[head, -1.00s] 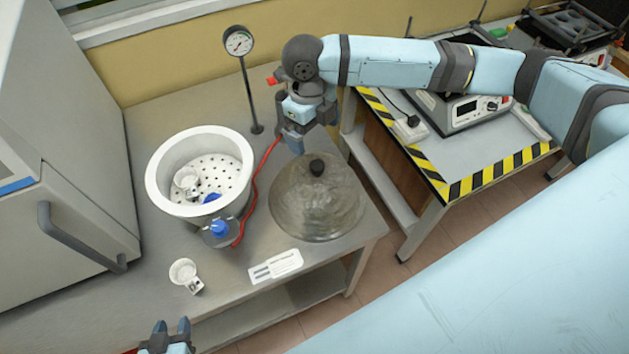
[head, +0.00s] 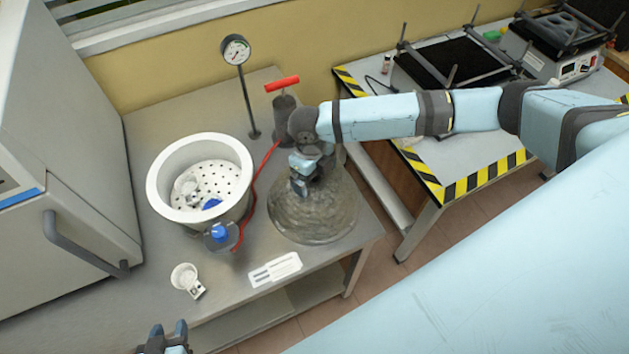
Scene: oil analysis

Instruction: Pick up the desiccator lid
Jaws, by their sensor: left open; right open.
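The desiccator lid (head: 318,219) is a greyish glass dome lying on the metal bench, right of the white desiccator bowl (head: 161,174). My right gripper (head: 302,189) is open over the top of the lid, and the lid's dark knob is hidden behind it. I cannot tell whether the fingers touch the knob. My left gripper (head: 166,338) is open and empty at the bottom edge of the view, apart from the lid.
A pump with a red handle (head: 282,84) and a gauge on a stand (head: 236,50) are behind the lid. A red hose (head: 261,172) runs between bowl and lid. A small white cup (head: 184,276) and a label card (head: 275,269) lie in front.

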